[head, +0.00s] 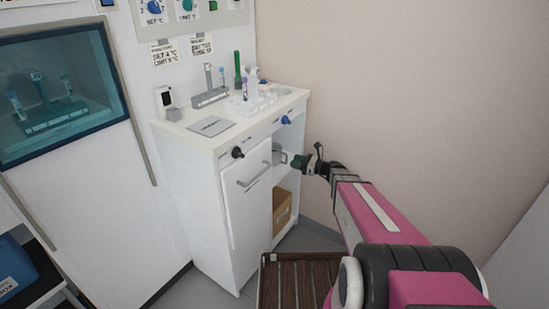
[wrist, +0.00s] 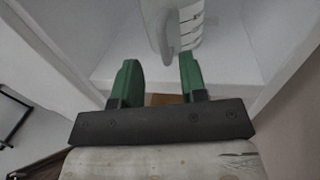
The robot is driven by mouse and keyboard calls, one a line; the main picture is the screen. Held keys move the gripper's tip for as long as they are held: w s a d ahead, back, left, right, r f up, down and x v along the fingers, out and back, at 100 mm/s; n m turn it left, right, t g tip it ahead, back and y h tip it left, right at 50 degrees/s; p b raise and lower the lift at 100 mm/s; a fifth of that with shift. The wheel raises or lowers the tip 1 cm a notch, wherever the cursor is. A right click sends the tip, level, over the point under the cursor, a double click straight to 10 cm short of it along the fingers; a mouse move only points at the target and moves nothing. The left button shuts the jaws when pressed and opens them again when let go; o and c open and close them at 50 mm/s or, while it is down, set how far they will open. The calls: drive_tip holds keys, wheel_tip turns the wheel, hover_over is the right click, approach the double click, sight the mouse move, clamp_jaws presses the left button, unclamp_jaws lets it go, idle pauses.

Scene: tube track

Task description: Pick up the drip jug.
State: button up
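The drip jug (head: 279,155) is a grey-white vessel in the open upper niche of the white cabinet, partly hidden by the cabinet's side and front. In the wrist view the jug (wrist: 190,22) has dark level marks, and its handle (wrist: 168,38) faces my gripper. My gripper (wrist: 159,60) is open, with two green fingers apart. The handle lies ahead, roughly in line with the gap between the fingertips; I cannot tell whether it is between them. In the head view my gripper (head: 297,162) is at the niche opening, close to the jug.
The white cabinet (head: 202,158) has a handled door left of the niche. A cardboard box (head: 282,207) sits in the lower compartment. A tube rack (head: 249,103) and other lab items stand on the cabinet top. Niche walls (wrist: 108,30) flank my gripper; a bare wall is at right.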

sight(286, 163)
drive_tip(key=x, duration=0.5)
drive_tip(key=shift+w+f, duration=0.25)
drive_tip(key=shift+f, duration=0.05)
clamp_jaws()
